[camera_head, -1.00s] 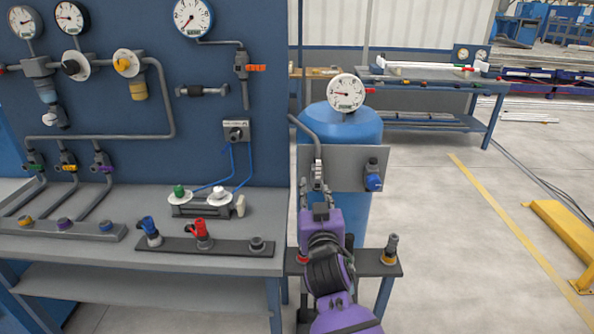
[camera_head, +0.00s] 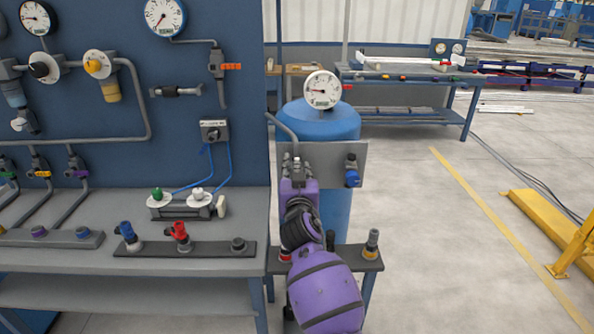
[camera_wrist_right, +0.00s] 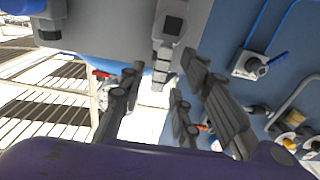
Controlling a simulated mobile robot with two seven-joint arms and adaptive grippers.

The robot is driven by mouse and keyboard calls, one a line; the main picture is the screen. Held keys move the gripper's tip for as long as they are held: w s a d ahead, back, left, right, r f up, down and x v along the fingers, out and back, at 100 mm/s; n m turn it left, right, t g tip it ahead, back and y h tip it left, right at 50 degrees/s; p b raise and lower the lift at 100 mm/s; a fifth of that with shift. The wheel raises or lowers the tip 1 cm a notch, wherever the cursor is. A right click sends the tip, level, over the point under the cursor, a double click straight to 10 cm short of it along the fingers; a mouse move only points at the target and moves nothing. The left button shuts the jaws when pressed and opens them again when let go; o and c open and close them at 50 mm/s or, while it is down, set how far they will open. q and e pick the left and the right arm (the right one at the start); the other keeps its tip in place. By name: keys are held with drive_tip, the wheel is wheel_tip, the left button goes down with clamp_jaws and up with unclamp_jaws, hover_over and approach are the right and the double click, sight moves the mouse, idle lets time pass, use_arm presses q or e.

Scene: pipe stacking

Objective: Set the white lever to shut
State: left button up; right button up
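A grey panel (camera_head: 328,160) stands in front of the blue tank (camera_head: 322,125). At its left side, below the bent pipe, is a pale jointed fitting; my right gripper (camera_head: 297,165) largely hides it in the head view. In the right wrist view the pale fitting (camera_wrist_right: 161,72) with a dark square cap lies between the fingers of my right gripper (camera_wrist_right: 158,100). I cannot tell whether this fitting is the white lever or how it is set. The right gripper is open, its fingers apart on either side with no clear contact. My left gripper is not in view.
A blue-handled valve (camera_head: 352,174) sits at the panel's right. Below is a dark shelf (camera_head: 370,262) with small fittings. The workbench (camera_head: 100,262) at the left carries blue and red valves (camera_head: 179,236) and a block with green and white knobs (camera_head: 197,193). Open floor lies right.

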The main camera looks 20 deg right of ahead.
clamp_jaws()
drive_tip(key=shift+d, duration=0.1)
idle(0.4)
